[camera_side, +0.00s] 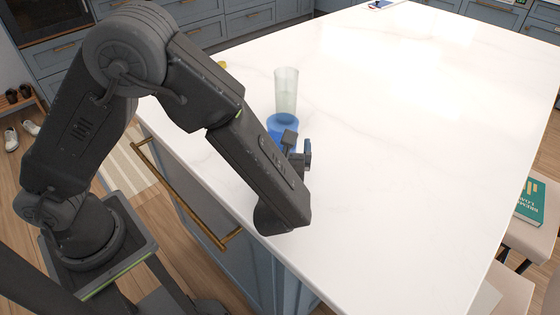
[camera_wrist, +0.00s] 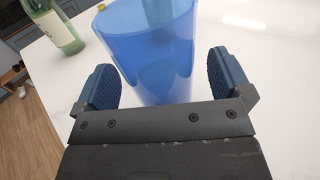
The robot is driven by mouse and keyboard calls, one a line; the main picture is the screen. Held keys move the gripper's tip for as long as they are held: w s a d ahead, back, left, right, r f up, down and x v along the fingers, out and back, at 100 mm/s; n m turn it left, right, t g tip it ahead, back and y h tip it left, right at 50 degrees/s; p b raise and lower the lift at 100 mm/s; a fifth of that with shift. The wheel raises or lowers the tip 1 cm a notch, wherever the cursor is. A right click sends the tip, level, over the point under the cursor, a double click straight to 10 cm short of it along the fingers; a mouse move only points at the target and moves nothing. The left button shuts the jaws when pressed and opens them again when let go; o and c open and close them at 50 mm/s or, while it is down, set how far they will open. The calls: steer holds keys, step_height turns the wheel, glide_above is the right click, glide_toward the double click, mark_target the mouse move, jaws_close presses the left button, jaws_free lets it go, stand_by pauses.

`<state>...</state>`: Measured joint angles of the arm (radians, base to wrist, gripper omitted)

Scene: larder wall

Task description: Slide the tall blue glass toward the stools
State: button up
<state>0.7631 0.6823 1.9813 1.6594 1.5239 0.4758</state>
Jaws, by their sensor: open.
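The blue glass (camera_side: 280,121) stands on the white island top near its left edge. In the side view its lower part is partly hidden by my gripper (camera_side: 298,148). In the wrist view the blue glass (camera_wrist: 150,40) is upright between the two fingers of my gripper (camera_wrist: 164,84). The fingers are spread, one on each side, and the glass is not gripped. Whether either finger touches it I cannot tell. The stools (camera_side: 545,236) stand along the right side of the island, and a green book (camera_side: 530,199) lies on one.
A pale greenish tall vessel (camera_side: 286,91) stands just behind the blue glass; a green one with a light label (camera_wrist: 62,28) shows at upper left in the wrist view. A small yellow thing (camera_side: 222,65) is farther back. The island top (camera_side: 400,150) is clear toward the stools.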

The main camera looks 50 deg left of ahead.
steer(key=shift+w+a, duration=0.4)
steer(key=shift+w, duration=0.05)
steer(key=shift+c, duration=0.3)
steer(key=c, duration=1.3)
steer(key=shift+o, duration=0.2)
steer(key=shift+s+d, duration=0.15)
steer(key=shift+s, duration=0.95)
steer(key=o, duration=1.3)
steer(key=v, duration=1.2)
steer(key=shift+w, duration=0.1)
